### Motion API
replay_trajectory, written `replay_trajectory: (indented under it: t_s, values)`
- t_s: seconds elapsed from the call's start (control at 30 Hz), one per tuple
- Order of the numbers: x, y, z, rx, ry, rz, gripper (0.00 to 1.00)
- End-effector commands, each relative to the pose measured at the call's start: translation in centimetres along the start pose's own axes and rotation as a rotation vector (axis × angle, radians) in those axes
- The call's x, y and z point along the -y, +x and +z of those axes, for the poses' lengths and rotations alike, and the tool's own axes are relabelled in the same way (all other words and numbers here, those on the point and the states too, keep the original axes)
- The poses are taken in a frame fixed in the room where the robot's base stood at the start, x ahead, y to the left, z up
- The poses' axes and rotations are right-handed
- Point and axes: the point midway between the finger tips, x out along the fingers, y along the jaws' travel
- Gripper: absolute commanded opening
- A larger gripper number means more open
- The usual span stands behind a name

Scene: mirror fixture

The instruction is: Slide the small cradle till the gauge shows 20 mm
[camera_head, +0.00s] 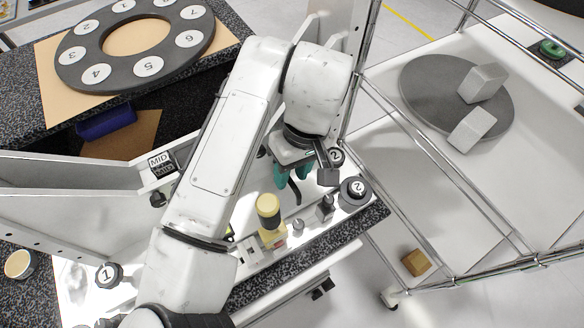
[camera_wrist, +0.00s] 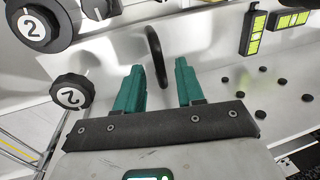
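My gripper (camera_head: 291,180) points down over the white fixture board (camera_head: 318,235). Its two teal fingers are apart in the wrist view (camera_wrist: 160,66). A black curved handle (camera_wrist: 154,50) shows between and beyond the fingertips; I see no finger pressing on it. The handle also shows in the head view (camera_head: 297,193), just below the fingers. Two yellow-green segmented panels (camera_wrist: 254,32) show at the upper right of the wrist view; I cannot read a millimetre value on them. I cannot tell which part is the small cradle; my arm covers part of the board.
Black knobs marked 2 (camera_head: 353,190) stand right of my gripper, and a knob marked 1 (camera_head: 108,275) stands at the left. A yellow-topped post (camera_head: 268,206) and a small grey post (camera_head: 298,225) stand close by. A wire-framed cart (camera_head: 440,200) is at the right.

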Motion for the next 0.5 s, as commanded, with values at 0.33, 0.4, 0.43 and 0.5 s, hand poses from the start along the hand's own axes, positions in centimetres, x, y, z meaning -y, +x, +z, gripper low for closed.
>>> replay_trajectory:
  t_s: [0.33, 0.4, 0.43, 0.5]
  values:
    - [0.1, -4.7, -0.1, -0.005, 0.002, -0.003, 0.38]
    - [0.1, -6.0, -0.1, -0.005, 0.002, -0.004, 0.38]
    - [0.1, -6.5, -0.1, -0.005, 0.002, -0.004, 0.38]
    - [0.0, -7.7, -0.1, -0.004, 0.002, -0.003, 0.38]
